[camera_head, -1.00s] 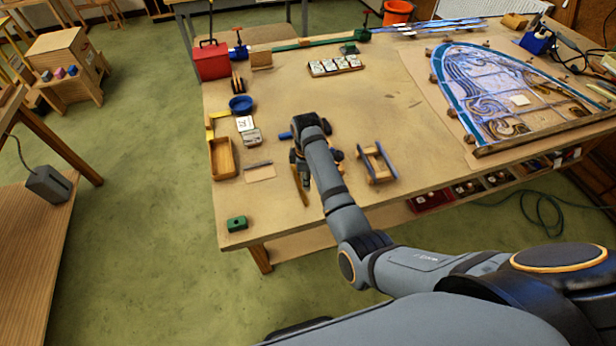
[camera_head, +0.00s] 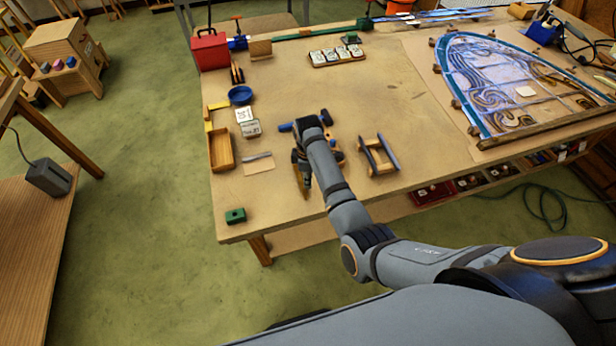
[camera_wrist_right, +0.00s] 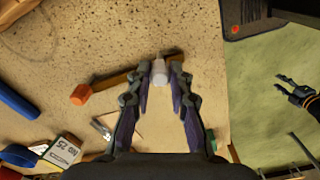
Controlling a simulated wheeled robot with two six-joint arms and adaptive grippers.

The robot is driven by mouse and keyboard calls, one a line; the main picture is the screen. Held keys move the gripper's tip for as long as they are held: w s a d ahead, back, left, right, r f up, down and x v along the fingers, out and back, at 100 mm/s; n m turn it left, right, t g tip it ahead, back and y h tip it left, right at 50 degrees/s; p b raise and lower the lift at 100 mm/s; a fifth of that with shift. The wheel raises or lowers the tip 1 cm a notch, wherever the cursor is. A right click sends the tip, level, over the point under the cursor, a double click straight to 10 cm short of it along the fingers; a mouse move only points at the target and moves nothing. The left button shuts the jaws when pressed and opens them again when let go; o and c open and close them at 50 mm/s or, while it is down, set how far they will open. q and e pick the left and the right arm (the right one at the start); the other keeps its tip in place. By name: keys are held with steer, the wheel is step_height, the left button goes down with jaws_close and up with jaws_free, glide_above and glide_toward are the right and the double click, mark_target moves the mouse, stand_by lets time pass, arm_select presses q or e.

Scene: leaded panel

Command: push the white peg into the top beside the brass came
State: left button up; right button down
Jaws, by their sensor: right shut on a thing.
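My right gripper (camera_wrist_right: 158,84) is shut on the white peg (camera_wrist_right: 159,72), which shows between its fingertips in the right wrist view. The peg is over the tan bench top (camera_wrist_right: 190,25). A brown bar with an orange end (camera_wrist_right: 80,95) lies close by and passes behind the peg. In the head view the right gripper (camera_head: 302,172) is over the front of the bench, and my arm hides the peg. I cannot single out the brass came or a peg hole. An open, empty gripper, apparently my left (camera_wrist_right: 284,91), is over the floor in the right wrist view.
A small wooden rack (camera_head: 378,156) stands right of the right gripper. A wooden tray (camera_head: 220,150), a blue bowl (camera_head: 240,95) and a green block (camera_head: 235,216) are to the left. The leaded panel (camera_head: 500,75) lies at the right. Bare bench lies behind the gripper.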

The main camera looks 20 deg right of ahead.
steer(key=shift+r, duration=0.1)
steer(key=shift+s+f, duration=0.1)
steer(key=shift+f, duration=0.75)
stand_by(0.6)
steer(key=c, duration=1.1)
jaws_free()
steer(key=shift+c, duration=0.2)
steer(key=shift+r, duration=0.35)
step_height(320, 180, up, 11)
steer(key=shift+r, duration=0.15)
